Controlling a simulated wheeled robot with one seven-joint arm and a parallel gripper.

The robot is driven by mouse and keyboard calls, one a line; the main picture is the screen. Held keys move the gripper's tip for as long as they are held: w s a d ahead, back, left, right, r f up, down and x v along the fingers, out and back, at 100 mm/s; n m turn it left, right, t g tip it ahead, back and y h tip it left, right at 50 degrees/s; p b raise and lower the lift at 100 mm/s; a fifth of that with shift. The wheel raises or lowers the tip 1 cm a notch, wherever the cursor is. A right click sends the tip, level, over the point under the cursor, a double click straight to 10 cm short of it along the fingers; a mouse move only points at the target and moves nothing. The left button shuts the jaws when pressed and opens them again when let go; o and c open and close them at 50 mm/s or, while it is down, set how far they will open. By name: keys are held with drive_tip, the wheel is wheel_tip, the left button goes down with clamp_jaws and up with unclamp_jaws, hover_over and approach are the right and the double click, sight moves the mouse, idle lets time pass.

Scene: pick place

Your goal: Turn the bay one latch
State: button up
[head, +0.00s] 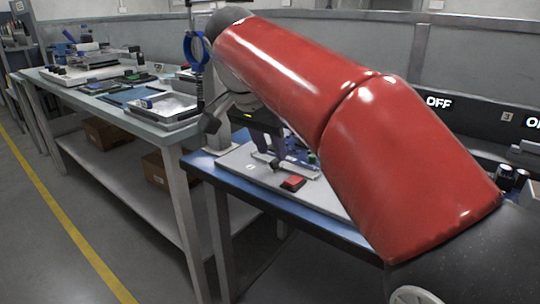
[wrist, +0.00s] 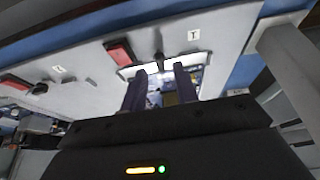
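My gripper (wrist: 160,72) shows in the wrist view with its two dark fingers apart and nothing clearly held. Just beyond the fingertips is a white bar-like frame (wrist: 200,60) with a small dark latch knob (wrist: 158,57) near its middle. I cannot tell whether the fingers touch it. A red block (wrist: 118,51) sits beside the frame, and a small white label (wrist: 193,35) with a dark mark lies nearby. In the head view my gripper (head: 270,153) is low over the same board, near the white frame (head: 300,172) and the red block (head: 292,183). My arm hides part of the board.
A second red block (wrist: 14,82), dark knob (wrist: 38,88) and label (wrist: 58,69) are farther left in the wrist view. The grey board (head: 232,160) lies on a blue-edged table. A workbench (head: 60,85) with trays stands to the left, with floor in front.

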sight(277, 163)
drive_tip(key=shift+x, duration=1.1)
drive_tip(key=shift+c, duration=0.3)
clamp_jaws()
